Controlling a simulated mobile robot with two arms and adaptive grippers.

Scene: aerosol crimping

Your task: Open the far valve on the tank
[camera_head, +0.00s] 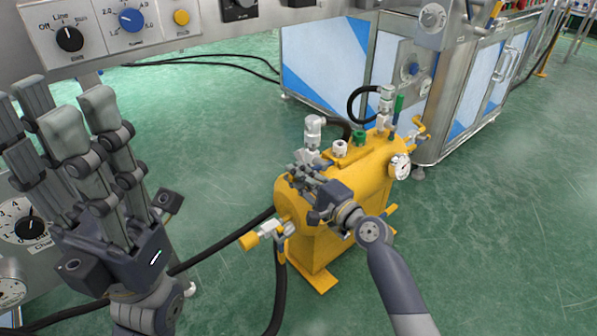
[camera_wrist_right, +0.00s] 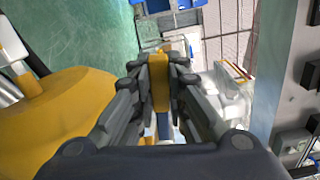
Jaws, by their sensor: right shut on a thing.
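A yellow tank (camera_head: 345,200) stands on the floor with fittings and a pressure gauge (camera_head: 399,166) on it. A valve with a yellow end (camera_head: 250,240) shows at its near left end. Another yellow valve (camera_head: 419,130) shows at its far right end, clear of my grippers. My right gripper (camera_head: 305,172) is over the tank's near top end. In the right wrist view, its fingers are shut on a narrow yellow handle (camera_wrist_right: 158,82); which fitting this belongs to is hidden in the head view. My left gripper (camera_head: 70,115) is raised at the left, fingers spread and empty.
A control panel (camera_head: 95,38) with knobs spans the upper left. A metal cabinet (camera_head: 455,85) with blue and white panels stands behind the tank. Black hoses (camera_head: 225,243) run across the green floor. Open floor lies right of the tank.

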